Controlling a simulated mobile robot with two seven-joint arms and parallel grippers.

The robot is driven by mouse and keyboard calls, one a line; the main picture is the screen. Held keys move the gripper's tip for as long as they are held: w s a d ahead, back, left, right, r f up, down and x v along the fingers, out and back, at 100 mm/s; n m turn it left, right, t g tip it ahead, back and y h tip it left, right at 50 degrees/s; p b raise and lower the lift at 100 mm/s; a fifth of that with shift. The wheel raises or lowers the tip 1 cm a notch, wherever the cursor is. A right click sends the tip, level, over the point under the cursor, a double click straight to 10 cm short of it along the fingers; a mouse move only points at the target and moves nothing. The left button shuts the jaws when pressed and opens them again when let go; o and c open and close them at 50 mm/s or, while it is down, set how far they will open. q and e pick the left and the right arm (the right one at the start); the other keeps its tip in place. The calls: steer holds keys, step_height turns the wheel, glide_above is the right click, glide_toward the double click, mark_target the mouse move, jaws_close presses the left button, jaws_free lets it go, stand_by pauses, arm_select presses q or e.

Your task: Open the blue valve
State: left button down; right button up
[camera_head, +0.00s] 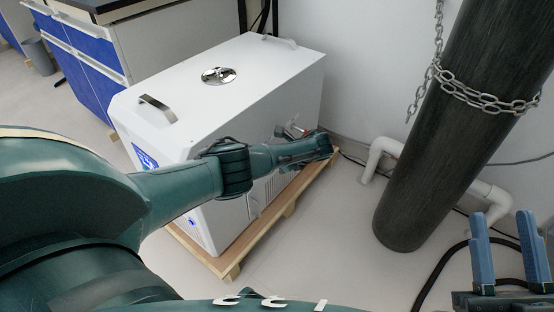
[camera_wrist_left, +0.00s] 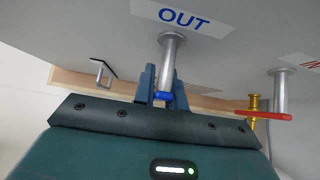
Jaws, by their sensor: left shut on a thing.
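The white machine (camera_head: 225,95) stands on a wooden pallet, and my left arm reaches across its front to the right end. In the left wrist view a metal pipe (camera_wrist_left: 171,50) comes out below the OUT label (camera_wrist_left: 178,18). The blue valve (camera_wrist_left: 163,96) shows at its end, between the fingers of my left gripper (camera_wrist_left: 163,86), which is shut on it. Most of the valve is hidden by the fingers and wrist. In the head view the valve is hidden. My right gripper (camera_head: 507,252) is open and empty at the lower right, away from the machine.
A red valve handle (camera_wrist_left: 263,116) on a brass fitting sits right of the blue valve. A dark cylinder (camera_head: 450,140) with a chain (camera_head: 480,98) and white pipes (camera_head: 378,154) stands right of the machine. The pallet (camera_head: 266,236) edges the clear floor.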

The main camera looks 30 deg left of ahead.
steer(key=shift+r, duration=0.1)
step_height(320, 180, down, 5)
steer(key=s+m+g+h+p, duration=0.1)
steer(key=m+g+h+p, duration=0.1)
steer(key=m+h, duration=0.1)
arm_select(q)
steer(key=shift+w+d+r+n+t+y+b, duration=0.1)
steer(key=shift+w+r+n+t+y+b, duration=0.65)
steer(key=shift+n+t, duration=1.1)
steer(key=shift+w+r+n+t+y+b, duration=0.15)
steer(key=shift+n+t+b, duration=1.05)
steer(key=shift+t, duration=1.3)
steer(key=shift+w+d+r+n+t+y+b, duration=0.1)
steer(key=shift+w+r+n+t+y+b, duration=0.4)
steer(key=shift+n+t+b, duration=0.9)
arm_select(e)
step_height(320, 180, up, 9)
steer(key=n+t+y, duration=0.2)
steer(key=n+y, duration=0.6)
steer(key=shift+d+p, duration=0.15)
steer(key=shift+p, duration=0.3)
arm_select(q)
steer(key=shift+t, duration=0.75)
arm_select(e)
steer(key=shift+w, duration=0.1)
arm_select(q)
steer(key=c, duration=1.4)
jaws_free()
steer(key=shift+c, duration=0.2)
